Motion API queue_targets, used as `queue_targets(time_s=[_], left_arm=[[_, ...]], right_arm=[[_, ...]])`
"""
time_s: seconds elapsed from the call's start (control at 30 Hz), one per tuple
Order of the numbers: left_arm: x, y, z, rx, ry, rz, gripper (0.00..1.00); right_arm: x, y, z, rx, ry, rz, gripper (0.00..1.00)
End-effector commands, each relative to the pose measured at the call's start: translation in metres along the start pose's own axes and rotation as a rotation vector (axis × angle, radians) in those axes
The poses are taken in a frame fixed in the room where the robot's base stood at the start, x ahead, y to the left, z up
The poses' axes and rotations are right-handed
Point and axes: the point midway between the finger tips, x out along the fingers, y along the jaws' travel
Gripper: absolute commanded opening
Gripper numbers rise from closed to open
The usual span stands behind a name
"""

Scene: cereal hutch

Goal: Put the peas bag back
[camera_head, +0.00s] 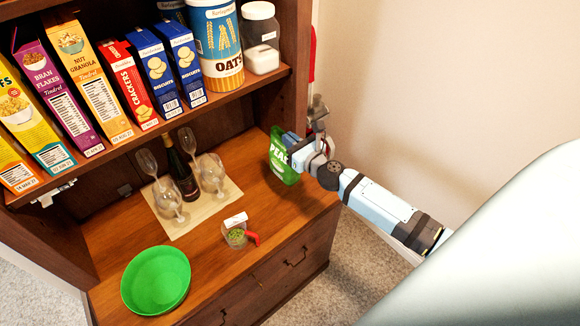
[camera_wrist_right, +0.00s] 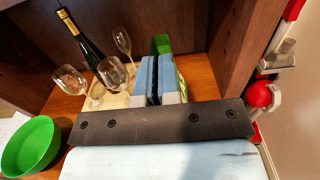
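The green peas bag (camera_head: 283,158) is on the hutch counter near its right side wall, upright or nearly so. My right gripper (camera_head: 295,143) comes in from the right and overlaps the bag's upper right part. In the right wrist view, the two blue fingers (camera_wrist_right: 158,80) are close together with a narrow gap. The green bag (camera_wrist_right: 161,45) shows beyond their tips and along the right finger's outer side. Whether the fingers pinch the bag is hidden. My left gripper is not in view.
The counter (camera_head: 215,262) also holds a green bowl (camera_head: 156,280), a measuring cup of peas (camera_head: 236,236), and a mat with a dark bottle (camera_head: 181,173) and several glasses. Cereal boxes and an oats canister (camera_head: 216,45) fill the shelf above. Red equipment (camera_wrist_right: 262,97) hangs outside the right wall.

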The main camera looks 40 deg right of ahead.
Motion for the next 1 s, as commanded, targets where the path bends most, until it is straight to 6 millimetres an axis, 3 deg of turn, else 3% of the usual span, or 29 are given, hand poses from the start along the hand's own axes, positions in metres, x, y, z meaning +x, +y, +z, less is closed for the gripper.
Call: queue_targets(time_s=[0.2, 0.3, 0.4, 0.67, 0.87, 1.0], left_arm=[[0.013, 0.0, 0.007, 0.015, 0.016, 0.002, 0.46], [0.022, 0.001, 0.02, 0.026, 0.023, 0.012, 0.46], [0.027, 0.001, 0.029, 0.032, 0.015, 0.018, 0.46], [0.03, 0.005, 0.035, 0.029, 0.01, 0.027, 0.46], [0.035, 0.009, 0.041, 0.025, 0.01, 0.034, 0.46], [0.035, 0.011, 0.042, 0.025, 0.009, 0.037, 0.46]], right_arm=[[-0.002, 0.002, -0.046, 0.009, 0.006, -0.005, 0.0], [-0.002, 0.001, -0.077, 0.008, 0.006, -0.005, 0.0], [-0.001, 0.001, -0.096, 0.007, 0.006, -0.003, 0.0], [-0.001, 0.001, -0.118, 0.003, 0.004, -0.001, 0.0], [-0.001, 0.0, -0.146, 0.003, 0.006, -0.002, 0.0], [-0.002, 0.001, -0.15, 0.001, 0.004, 0.0, 0.0]])
